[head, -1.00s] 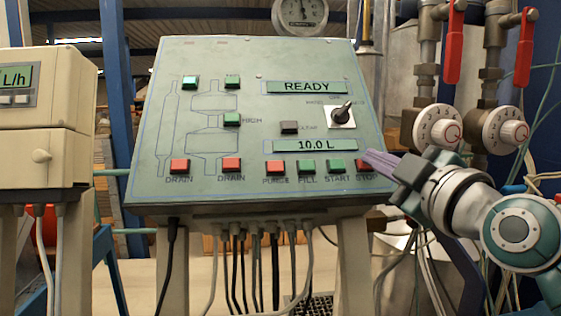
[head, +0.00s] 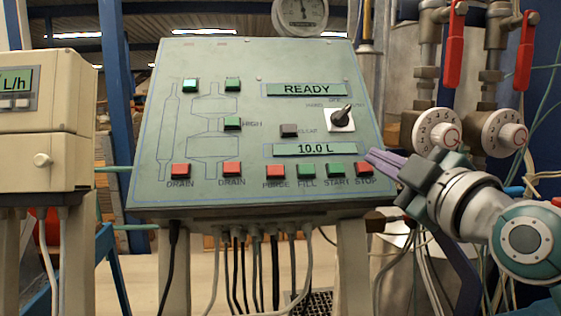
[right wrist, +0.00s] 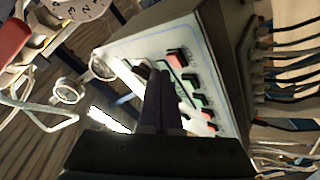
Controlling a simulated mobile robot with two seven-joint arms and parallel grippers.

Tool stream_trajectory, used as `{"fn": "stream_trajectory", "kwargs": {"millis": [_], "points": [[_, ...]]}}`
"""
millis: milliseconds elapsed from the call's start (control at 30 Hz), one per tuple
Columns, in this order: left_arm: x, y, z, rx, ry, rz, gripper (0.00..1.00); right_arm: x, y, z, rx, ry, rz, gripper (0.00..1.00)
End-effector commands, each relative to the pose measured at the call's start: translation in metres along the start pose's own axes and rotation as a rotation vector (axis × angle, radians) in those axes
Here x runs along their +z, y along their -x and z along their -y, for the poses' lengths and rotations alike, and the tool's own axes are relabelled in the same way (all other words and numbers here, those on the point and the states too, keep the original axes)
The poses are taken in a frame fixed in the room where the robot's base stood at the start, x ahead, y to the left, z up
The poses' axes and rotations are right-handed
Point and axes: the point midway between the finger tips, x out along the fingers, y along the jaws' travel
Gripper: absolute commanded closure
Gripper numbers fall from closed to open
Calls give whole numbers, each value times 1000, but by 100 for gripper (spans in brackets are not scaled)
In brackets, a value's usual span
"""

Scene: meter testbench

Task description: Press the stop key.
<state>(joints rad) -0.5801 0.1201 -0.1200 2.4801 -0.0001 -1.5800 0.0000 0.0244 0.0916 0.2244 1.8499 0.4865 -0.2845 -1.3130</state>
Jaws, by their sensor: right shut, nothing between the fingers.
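The stop key (head: 364,169) is the red key at the right end of the lower key row on the sloped grey panel (head: 200,60), with the word STOP under it. In the right wrist view the red key (right wrist: 178,57) at the upper end of the row appears to be the same one. My right gripper (head: 370,156) has its purple fingers closed together, with nothing between them. Its tips are just above the stop key in the head view; whether they touch the panel cannot be told. My left gripper is not in view.
The green start key (head: 335,170) is just left of the stop key. A rotary knob (head: 342,117) sits above on the panel. The displays read READY and 10.0 L. Dial valves (head: 437,131) with red handles stand behind my right arm. Cables hang below the panel.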

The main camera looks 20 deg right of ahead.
Motion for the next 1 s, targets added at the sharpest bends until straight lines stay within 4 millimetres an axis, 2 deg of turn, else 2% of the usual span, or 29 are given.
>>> {"fn": "stream_trajectory", "kwargs": {"millis": [500,1000], "points": [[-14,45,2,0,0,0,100,-25,30,-25,-1,1,0,100],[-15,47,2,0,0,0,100,-26,35,-25,1,0,0,100]]}}
